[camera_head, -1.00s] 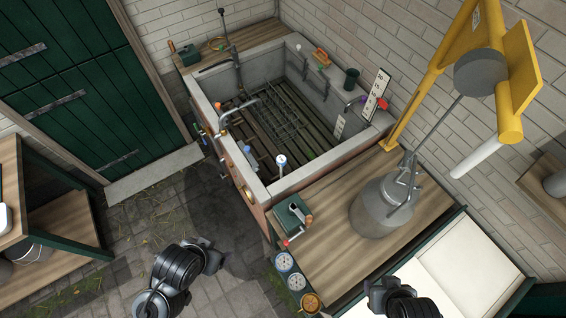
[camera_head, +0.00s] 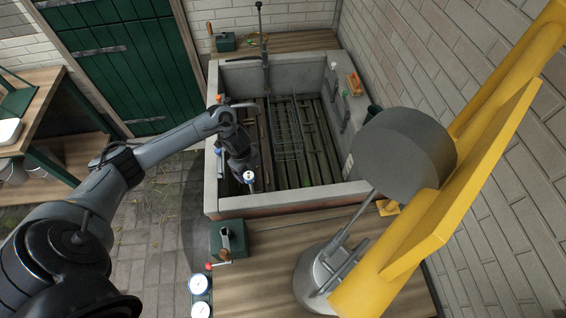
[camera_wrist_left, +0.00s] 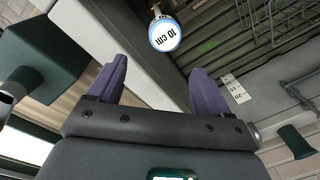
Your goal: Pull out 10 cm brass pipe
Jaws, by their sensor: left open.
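A round white tag with a blue rim (camera_wrist_left: 165,33) reads "10 cm" in the left wrist view. It sits on the end of a thin upright piece (camera_wrist_left: 156,11), of which only a short length shows. A blue and white disc (camera_head: 249,177), apparently the same tag, shows in the head view inside the near left corner of the stone trough (camera_head: 292,202). My left gripper (camera_wrist_left: 160,78) is open with nothing between its purple fingers, and the tag lies just beyond the fingertips. In the head view, the left gripper (camera_head: 243,164) partly hides the trough's left side. The right gripper is out of view.
A wire rack (camera_head: 287,130) lies on slats in the trough. A green box with a crank (camera_head: 229,238) stands on the near wooden bench.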

